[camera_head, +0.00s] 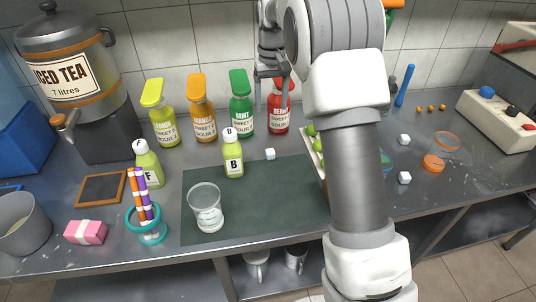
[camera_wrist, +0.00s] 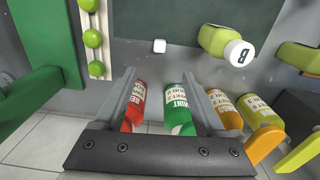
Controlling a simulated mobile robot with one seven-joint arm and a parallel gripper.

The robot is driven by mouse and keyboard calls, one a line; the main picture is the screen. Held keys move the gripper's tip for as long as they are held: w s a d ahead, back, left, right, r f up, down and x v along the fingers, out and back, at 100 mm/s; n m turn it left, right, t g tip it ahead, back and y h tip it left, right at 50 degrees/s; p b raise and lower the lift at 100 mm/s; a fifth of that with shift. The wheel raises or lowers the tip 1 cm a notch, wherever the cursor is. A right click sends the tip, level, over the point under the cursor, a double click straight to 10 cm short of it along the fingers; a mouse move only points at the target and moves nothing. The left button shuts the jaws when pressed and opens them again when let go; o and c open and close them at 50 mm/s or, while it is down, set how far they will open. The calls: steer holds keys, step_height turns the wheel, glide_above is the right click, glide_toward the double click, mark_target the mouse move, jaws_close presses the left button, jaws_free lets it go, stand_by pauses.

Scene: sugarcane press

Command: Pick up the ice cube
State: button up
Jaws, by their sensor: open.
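A small white ice cube (camera_head: 270,154) sits on the back edge of the dark green mat (camera_head: 285,205) in the head view, right of a green bottle marked B (camera_head: 233,157). The cube also shows in the wrist view (camera_wrist: 159,46), beyond my fingertips and roughly centred between them. My gripper (camera_head: 271,92) is in front of the red and mint bottles, above and behind the cube. In the wrist view my gripper (camera_wrist: 162,78) has its fingers apart with nothing held. Two similar white cubes lie on the counter at right, one farther back (camera_head: 404,139) and one nearer (camera_head: 404,177).
Sauce bottles, including the mint one (camera_head: 241,104) and the red one (camera_head: 279,108), stand along the back wall. A clear glass (camera_head: 206,208) stands on the mat. A tray of green balls (camera_wrist: 95,68) is left of the cube in the wrist view. The mat's middle is clear.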

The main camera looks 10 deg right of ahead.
mark_target(270, 150)
steer(key=f+b, duration=0.1)
steer(key=f, duration=0.5)
steer(key=f+b, duration=0.1)
steer(key=f, duration=0.5)
steer(key=f+b, duration=0.1)
steer(key=f, duration=0.5)
steer(key=shift+w+f, duration=0.3)
steer(key=shift+w, duration=0.1)
jaws_close()
